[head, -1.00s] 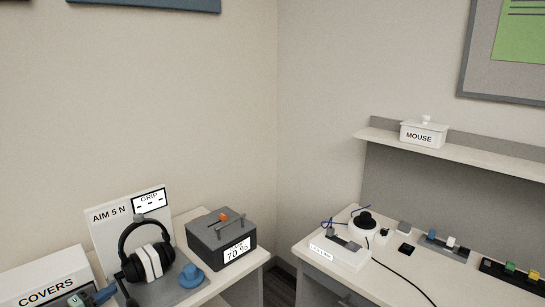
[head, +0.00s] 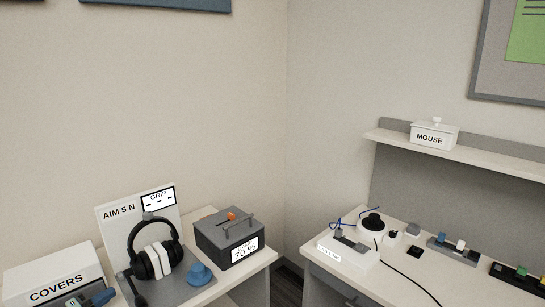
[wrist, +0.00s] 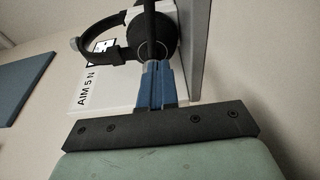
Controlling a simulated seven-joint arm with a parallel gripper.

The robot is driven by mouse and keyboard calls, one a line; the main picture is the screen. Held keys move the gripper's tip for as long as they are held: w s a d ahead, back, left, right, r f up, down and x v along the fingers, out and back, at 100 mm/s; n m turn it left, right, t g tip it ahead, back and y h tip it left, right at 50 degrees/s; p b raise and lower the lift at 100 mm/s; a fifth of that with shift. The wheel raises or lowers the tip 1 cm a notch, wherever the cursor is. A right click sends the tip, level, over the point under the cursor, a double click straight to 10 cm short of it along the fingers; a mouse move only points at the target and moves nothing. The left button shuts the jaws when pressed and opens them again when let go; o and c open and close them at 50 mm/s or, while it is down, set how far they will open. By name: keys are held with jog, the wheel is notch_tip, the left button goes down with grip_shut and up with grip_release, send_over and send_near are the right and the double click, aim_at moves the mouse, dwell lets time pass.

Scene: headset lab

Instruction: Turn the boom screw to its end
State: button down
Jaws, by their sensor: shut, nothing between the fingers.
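The boom screw cannot be made out clearly. In the head view, my blue fingers (head: 103,297) are at the bottom edge, left of the boom.
A white COVERS box (head: 55,277) stands left. An AIM 5 N board (head: 118,213) stands behind the headset. A blue knob-like piece (head: 199,273) and a dark box (head: 228,236) reading 70 % are to the right. A second bench (head: 405,270) holds several small items.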

jog(key=shift+s+a, duration=1)
jog(key=shift+s+a+r, duration=0.15)
jog(key=shift+a+r, duration=0.1)
jog(key=shift+r, duration=0.25)
jog(key=shift+s+a+r, duration=0.1)
jog(key=shift+a+r, duration=0.15)
jog(key=shift+r, duration=0.25)
jog(key=shift+w+d, duration=2.5)
jog(key=shift+d, duration=0.05)
jog(key=shift+a+f, duration=0.15)
jog(key=shift+f, duration=0.1)
jog(key=shift+s+d, duration=0.25)
jog(key=shift+d, duration=0.05)
jog(key=shift+w+a+v, duration=0.1)
jog(key=shift+a+v, duration=0.1)
jog(key=shift+v, duration=0.75)
jog(key=shift+w+a+v, duration=0.1)
jog(key=shift+a+v, duration=0.1)
jog(key=shift+v, duration=0.8)
jog(key=shift+w+a+v, duration=0.15)
jog(key=shift+v, duration=0.8)
